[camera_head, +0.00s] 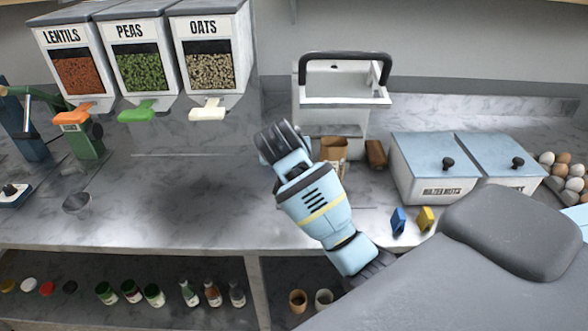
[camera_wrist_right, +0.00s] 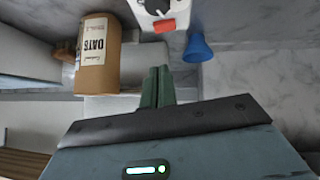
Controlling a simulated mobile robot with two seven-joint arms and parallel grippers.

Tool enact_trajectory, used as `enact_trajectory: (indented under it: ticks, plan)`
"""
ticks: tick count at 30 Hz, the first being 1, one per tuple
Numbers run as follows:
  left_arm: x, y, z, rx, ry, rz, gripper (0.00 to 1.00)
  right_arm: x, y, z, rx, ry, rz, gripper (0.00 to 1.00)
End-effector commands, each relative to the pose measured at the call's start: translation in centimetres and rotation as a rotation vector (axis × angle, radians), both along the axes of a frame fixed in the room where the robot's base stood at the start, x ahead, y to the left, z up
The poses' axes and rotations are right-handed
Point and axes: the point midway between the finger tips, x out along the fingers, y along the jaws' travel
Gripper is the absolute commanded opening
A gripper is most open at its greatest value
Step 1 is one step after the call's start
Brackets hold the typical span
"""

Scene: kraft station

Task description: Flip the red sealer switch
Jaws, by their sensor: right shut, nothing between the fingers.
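The red switch (camera_wrist_right: 165,26) sits on a white panel (camera_wrist_right: 148,16) below a black dial (camera_wrist_right: 157,5) in the right wrist view. My right gripper (camera_wrist_right: 158,70) is shut and empty. Its green fingers point toward the switch, with a visible gap between them. In the head view my right arm reaches up from the lower right in front of the white machine with a black handle (camera_head: 343,100). The fingertips and the red switch are hidden or cannot be made out there. My left gripper is not in view.
A kraft bag labelled oats (camera_wrist_right: 98,55) is left of the fingers in the wrist view, a blue cone (camera_wrist_right: 197,48) right of the switch. In the head view, white lidded bins (camera_head: 432,180) stand right; dispensers (camera_head: 143,60) stand left. The left-middle counter is mostly clear.

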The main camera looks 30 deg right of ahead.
Motion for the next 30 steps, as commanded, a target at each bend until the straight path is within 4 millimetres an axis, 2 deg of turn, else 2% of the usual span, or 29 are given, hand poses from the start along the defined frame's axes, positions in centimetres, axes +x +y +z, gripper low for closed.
enact_trajectory:
  ticks: [5,9,12,18,30]
  plan:
    - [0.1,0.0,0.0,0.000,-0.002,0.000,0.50,1.7,-1.6,-2.4,-0.001,0.004,-0.002,0.00]
    - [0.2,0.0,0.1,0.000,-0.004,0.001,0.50,1.5,-1.8,-4.4,-0.001,0.003,-0.001,0.00]
    - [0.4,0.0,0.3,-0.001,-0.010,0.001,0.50,1.5,-2.0,-5.3,-0.002,0.001,-0.001,0.00]
    - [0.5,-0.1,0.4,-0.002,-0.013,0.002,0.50,1.4,-2.1,-6.1,-0.001,-0.001,-0.001,0.00]
    - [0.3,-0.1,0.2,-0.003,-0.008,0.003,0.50,1.7,-2.1,-6.3,0.003,-0.001,-0.001,0.00]
